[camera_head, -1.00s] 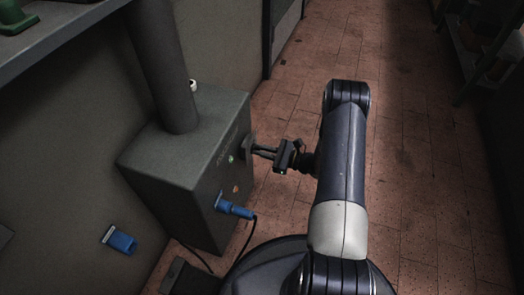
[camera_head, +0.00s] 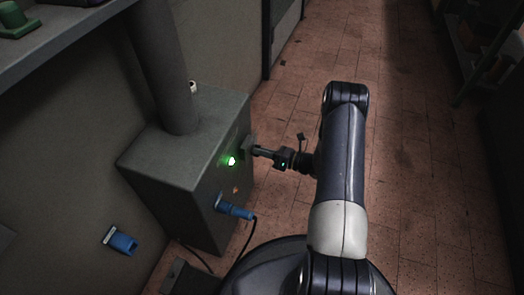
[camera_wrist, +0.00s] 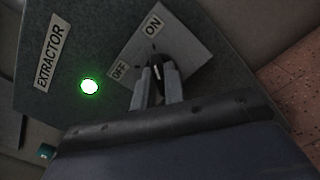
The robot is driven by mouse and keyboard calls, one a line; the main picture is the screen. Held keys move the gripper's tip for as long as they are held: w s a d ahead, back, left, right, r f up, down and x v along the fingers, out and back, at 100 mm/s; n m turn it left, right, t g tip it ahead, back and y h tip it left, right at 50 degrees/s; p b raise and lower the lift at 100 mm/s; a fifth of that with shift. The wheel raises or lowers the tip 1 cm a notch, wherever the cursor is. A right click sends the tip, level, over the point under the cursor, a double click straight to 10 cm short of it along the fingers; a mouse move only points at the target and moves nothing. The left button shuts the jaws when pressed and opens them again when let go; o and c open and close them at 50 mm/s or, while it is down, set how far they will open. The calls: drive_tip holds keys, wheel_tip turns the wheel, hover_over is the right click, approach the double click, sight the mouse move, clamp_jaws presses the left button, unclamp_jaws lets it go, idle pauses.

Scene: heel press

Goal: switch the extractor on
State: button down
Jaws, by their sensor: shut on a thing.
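The extractor (camera_head: 165,180) is a grey box with a thick pipe rising from its top, at the left in the head view. Its green lamp (camera_head: 231,160) is lit; the lamp also glows in the wrist view (camera_wrist: 90,86) beside the EXTRACTOR label (camera_wrist: 53,51). A square plate (camera_wrist: 186,47) marked OFF and ON carries a dark rotary knob (camera_wrist: 156,66). My gripper (camera_wrist: 157,84) is shut on the knob, one finger on each side. The knob's light pointer line lies between the fingers, and part of the knob is hidden by them.
A blue plug (camera_head: 234,208) with a dark cable is in the box's front. A blue wall socket (camera_head: 120,241) is at lower left. A shelf (camera_head: 60,40) overhangs at upper left.

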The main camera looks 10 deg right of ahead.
drive_tip(key=shift+m, duration=0.4)
drive_tip(key=c, duration=1.5)
unclamp_jaws()
drive_tip(key=shift+o, duration=0.2)
drive_tip(key=p+v, duration=0.2)
drive_tip(key=v, duration=0.9)
drive_tip(key=shift+p, duration=0.3)
drive_tip(key=shift+a, duration=0.15)
drive_tip(key=b+x, duration=0.2)
drive_tip(key=x, duration=0.8)
drive_tip(key=shift+w+a+b, duration=0.25)
drive_tip(key=shift+w+b, duration=0.05)
